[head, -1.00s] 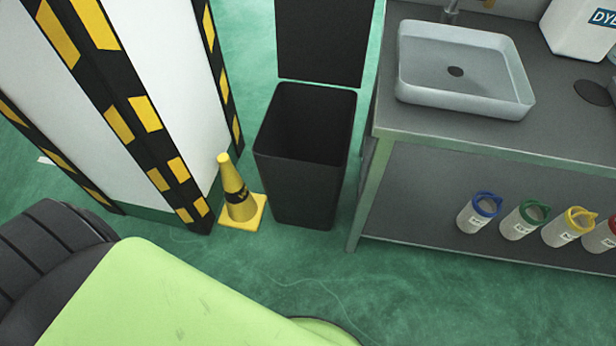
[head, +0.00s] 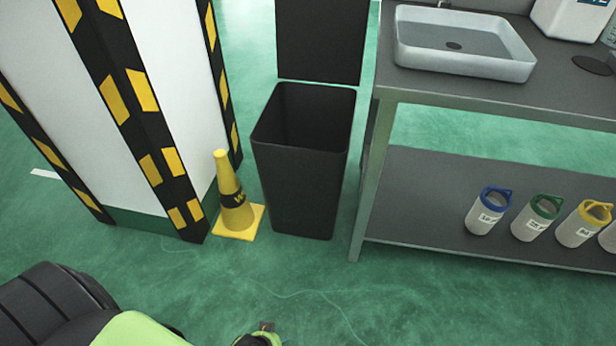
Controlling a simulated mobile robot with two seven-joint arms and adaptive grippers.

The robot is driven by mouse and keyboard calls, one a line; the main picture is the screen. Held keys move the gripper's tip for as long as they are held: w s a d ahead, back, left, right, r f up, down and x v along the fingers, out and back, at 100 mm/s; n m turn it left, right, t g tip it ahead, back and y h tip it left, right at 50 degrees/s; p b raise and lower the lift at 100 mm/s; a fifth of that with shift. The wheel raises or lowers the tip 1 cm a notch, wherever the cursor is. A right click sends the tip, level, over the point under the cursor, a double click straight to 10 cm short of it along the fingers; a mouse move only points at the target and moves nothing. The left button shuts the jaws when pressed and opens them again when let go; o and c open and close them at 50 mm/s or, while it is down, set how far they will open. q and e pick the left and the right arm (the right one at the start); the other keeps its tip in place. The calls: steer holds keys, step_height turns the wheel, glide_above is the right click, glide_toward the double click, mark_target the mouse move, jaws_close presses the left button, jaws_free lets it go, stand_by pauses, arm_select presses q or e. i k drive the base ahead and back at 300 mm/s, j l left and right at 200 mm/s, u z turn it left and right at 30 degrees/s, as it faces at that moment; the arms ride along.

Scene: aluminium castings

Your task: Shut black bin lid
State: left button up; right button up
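The black bin (head: 301,187) stands on the green floor between the striped pillar and the metal bench. Its lid (head: 322,40) is open, standing upright at the back of the bin, with its top edge cut off by the picture. The bin's inside looks dark and I can see no contents. Neither of my grippers can be made out in the head view. Part of a green and black body shows at the lower left, and a small green and dark piece shows at the bottom edge; I cannot tell what it is.
A yellow cone (head: 235,205) stands just left of the bin, close to the striped pillar (head: 150,110). The metal bench (head: 480,92) with a grey sink (head: 462,45) is close on the right; several bottles stand on its lower shelf (head: 420,200). Floor in front is clear.

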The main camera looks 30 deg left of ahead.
mark_target(321, 41)
steer(key=i+j+u, duration=0.15)
steer(key=i, duration=0.25)
steer(key=i+j+u, duration=0.15)
steer(key=i+j, duration=0.15)
steer(key=i+j+u, duration=0.15)
steer(key=i, duration=0.35)
